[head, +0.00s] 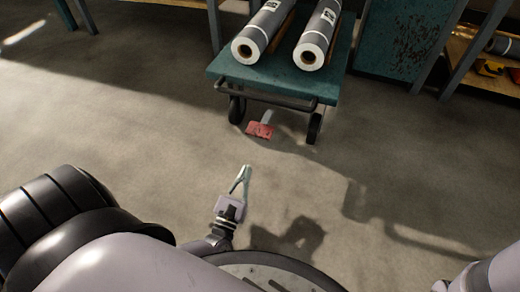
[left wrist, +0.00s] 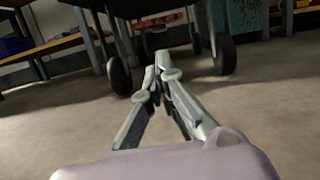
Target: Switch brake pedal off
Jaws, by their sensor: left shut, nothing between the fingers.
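The red brake pedal (head: 260,130) sits low at the near end of the teal cart (head: 230,68), between its two front wheels, on a pale lever. In the left wrist view the red pedal (left wrist: 158,20) shows near the top, beyond the fingertips. My left gripper (head: 246,168) is shut and empty, just above the floor in front of the pedal and apart from it. It fills the middle of the left wrist view (left wrist: 158,62), pointing toward the pedal. Only a part of my right arm shows at the lower right; its gripper is out of view.
Two grey rolls (head: 264,30) lie on the cart. The front wheels (head: 237,109) stand either side of the pedal. A teal cabinet (head: 398,38) and a shelf (head: 490,73) stand at the back right. The floor between me and the cart is clear.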

